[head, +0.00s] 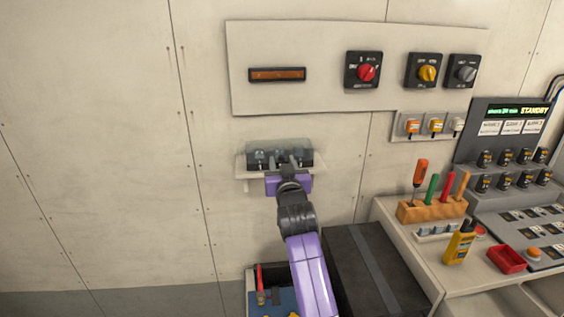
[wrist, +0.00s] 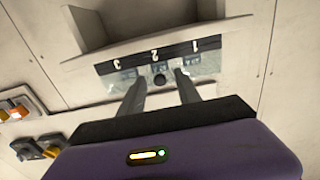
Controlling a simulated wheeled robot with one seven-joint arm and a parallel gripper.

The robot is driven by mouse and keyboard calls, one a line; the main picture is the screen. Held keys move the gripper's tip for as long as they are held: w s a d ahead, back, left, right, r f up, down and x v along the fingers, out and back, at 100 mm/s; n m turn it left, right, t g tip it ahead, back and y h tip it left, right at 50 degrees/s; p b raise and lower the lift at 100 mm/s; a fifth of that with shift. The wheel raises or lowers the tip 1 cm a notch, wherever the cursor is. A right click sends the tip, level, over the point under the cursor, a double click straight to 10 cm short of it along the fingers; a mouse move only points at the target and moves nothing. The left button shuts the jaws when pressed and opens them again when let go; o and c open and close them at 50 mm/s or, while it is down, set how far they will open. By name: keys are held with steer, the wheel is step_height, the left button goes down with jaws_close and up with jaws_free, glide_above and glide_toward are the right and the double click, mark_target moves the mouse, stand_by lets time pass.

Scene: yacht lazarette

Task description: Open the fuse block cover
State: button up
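The fuse block (head: 262,157) sits on a small pale ledge on the wall, under a clear cover (head: 280,146) that looks closed. In the wrist view the block (wrist: 205,63) shows upside-down labels 1, 2 and 3, with a small round black knob (wrist: 160,81) near the middle. My gripper (wrist: 160,77) is in front of the block, its two dark fingers apart, one on each side of the knob. I cannot tell whether they touch it. In the head view my purple gripper (head: 289,181) hides the block's lower middle.
Above is a panel (head: 320,95) with red, yellow and grey rotary switches. To the right are plugged sockets (head: 435,126), a bench with a tool rack (head: 432,210) and a console (head: 510,125). A black case (head: 350,262) stands below. The wall to the left is bare.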

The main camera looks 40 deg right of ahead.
jaws_close()
stand_by(1.5)
